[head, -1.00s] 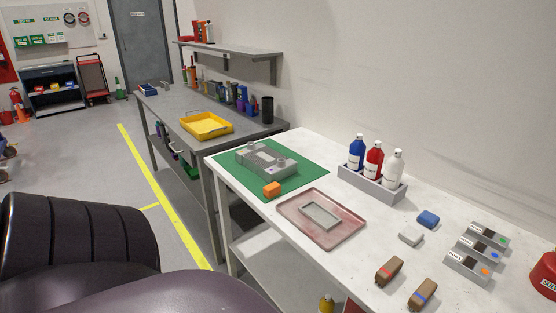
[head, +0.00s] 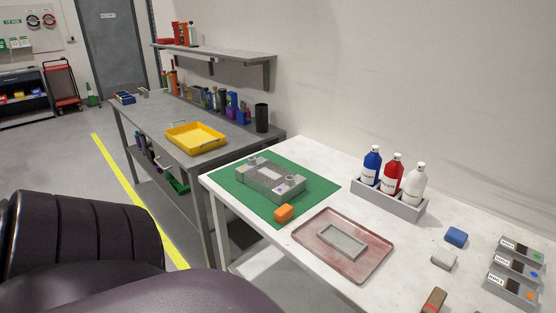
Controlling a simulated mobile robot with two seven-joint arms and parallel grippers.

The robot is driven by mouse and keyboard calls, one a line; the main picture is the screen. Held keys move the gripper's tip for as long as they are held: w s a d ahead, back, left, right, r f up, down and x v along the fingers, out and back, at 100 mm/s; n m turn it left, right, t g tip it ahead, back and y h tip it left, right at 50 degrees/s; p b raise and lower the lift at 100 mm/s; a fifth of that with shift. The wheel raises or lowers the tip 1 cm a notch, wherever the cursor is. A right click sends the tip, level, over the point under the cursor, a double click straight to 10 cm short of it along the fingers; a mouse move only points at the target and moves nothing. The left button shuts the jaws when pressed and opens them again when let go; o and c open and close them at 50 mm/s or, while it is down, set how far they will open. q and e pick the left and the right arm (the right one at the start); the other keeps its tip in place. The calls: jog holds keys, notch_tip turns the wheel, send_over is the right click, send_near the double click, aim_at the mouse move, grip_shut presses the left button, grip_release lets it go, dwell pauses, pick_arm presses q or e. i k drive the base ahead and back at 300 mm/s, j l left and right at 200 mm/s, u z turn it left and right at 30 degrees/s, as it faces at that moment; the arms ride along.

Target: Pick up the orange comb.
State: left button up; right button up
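No plainly comb-shaped thing can be made out. At the right edge of the head view, a grey stepped rack (head: 513,274) holds several dark pieces with labels and coloured dots. The front slot has an orange dot (head: 530,296), and the ones behind have blue and green dots. I cannot tell whether the orange-marked piece (head: 512,285) is the comb. A small orange block (head: 284,213) lies at the front corner of the green mat. Neither of my grippers is in view.
The white table carries a green mat (head: 240,193) with a grey jig (head: 270,179), a reddish tray (head: 348,264) with a grey frame, and a bottle caddy (head: 398,204). Blue (head: 456,237) and pale (head: 443,260) blocks and a brown block (head: 434,301) lie near the rack.

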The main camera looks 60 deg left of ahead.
aim_at(283, 214)
jog(key=k+j, duration=0.1)
jog(key=j, duration=0.9)
jog(key=k+j, duration=0.15)
jog(key=j, duration=0.35)
